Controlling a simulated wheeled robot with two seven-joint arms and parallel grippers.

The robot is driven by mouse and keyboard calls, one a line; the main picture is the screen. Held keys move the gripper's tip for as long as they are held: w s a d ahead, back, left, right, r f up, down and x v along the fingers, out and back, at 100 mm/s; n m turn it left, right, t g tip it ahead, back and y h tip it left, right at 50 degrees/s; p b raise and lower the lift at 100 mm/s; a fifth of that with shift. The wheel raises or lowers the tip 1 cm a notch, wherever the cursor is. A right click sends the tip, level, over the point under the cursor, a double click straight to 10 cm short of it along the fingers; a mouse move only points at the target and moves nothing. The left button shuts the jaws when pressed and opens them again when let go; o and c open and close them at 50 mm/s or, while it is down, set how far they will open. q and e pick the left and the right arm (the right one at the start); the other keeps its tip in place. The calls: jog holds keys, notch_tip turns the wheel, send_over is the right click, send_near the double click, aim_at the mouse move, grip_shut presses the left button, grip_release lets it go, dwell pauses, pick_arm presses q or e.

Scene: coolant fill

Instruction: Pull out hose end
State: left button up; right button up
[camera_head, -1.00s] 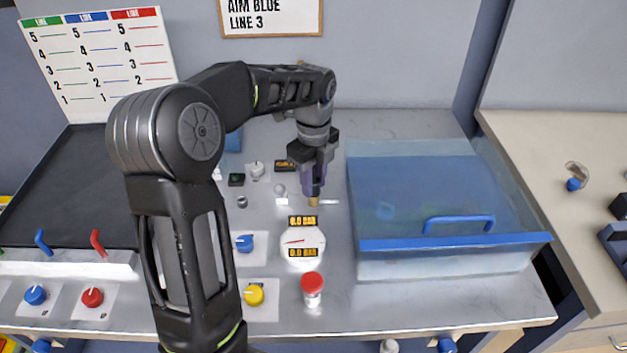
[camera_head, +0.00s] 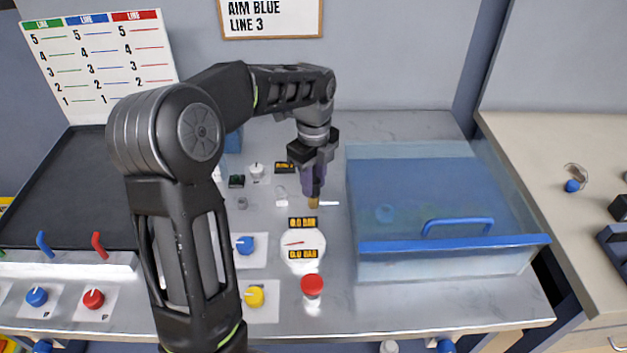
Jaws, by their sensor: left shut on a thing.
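My left gripper (camera_head: 313,190) points down over the middle of the bench, above the round pressure gauge (camera_head: 303,243). It is shut on the hose end, of which a small brass-coloured tip (camera_head: 314,203) shows below the fingers. The tip is close to the bench top; I cannot tell whether it touches it or sits in a socket. The rest of the hose is hidden by the gripper or too small to make out. My right gripper is not in view.
A clear box with a blue lid handle (camera_head: 458,222) stands right of the gripper. A red button (camera_head: 312,285), yellow knob (camera_head: 254,296) and blue knob (camera_head: 244,245) are in front. Red (camera_head: 99,245) and blue (camera_head: 45,244) levers stand at left. A dark panel (camera_head: 62,180) lies behind them.

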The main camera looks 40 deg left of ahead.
pick_arm(q)
jog(key=shift+r, duration=0.15)
jog(key=shift+r+p, duration=2.05)
jog(key=shift+r, duration=0.35)
